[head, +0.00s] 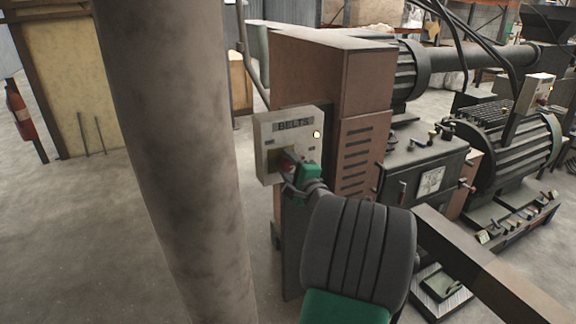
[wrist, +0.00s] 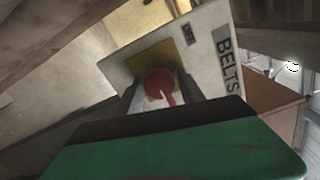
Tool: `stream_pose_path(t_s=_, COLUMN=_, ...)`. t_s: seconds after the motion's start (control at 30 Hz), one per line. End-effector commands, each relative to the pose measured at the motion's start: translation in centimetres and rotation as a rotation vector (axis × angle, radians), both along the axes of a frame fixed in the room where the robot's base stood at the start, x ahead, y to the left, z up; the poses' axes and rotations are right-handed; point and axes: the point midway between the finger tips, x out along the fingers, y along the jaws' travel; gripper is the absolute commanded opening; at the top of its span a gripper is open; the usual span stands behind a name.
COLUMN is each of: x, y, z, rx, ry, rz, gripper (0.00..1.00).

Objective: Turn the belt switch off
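The belt switch is a red rotary knob (wrist: 159,82) with a pale pointer, set on a yellow plate. It sits on a pale box (head: 264,137) labelled BELTS, which also shows tilted in the wrist view (wrist: 205,60). My gripper (head: 286,162) is at the box front and partly hides the knob in the head view. In the wrist view its two dark fingers stand on either side of the knob, with small gaps showing. An OFF label is near the knob.
A thick grey column (head: 175,150) stands close on the left. A brown machine cabinet (head: 325,75) is behind the box. Dark machinery (head: 500,150) fills the right side. Bare floor (head: 70,230) is open at far left.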

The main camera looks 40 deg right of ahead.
Motion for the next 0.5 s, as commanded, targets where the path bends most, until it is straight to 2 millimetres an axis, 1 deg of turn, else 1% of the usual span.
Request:
stream_pose_path(t_s=0.03, x=0.01, y=0.03, z=0.00, rx=0.000, ry=0.000, rz=0.001, gripper=0.41)
stream_pose_path(t_s=0.07, x=0.01, y=0.03, z=0.00, rx=0.000, ry=0.000, rz=0.001, gripper=0.38)
stream_pose_path(t_s=0.5, x=0.02, y=0.06, z=-0.01, rx=0.000, ry=0.001, rz=0.001, gripper=0.02)
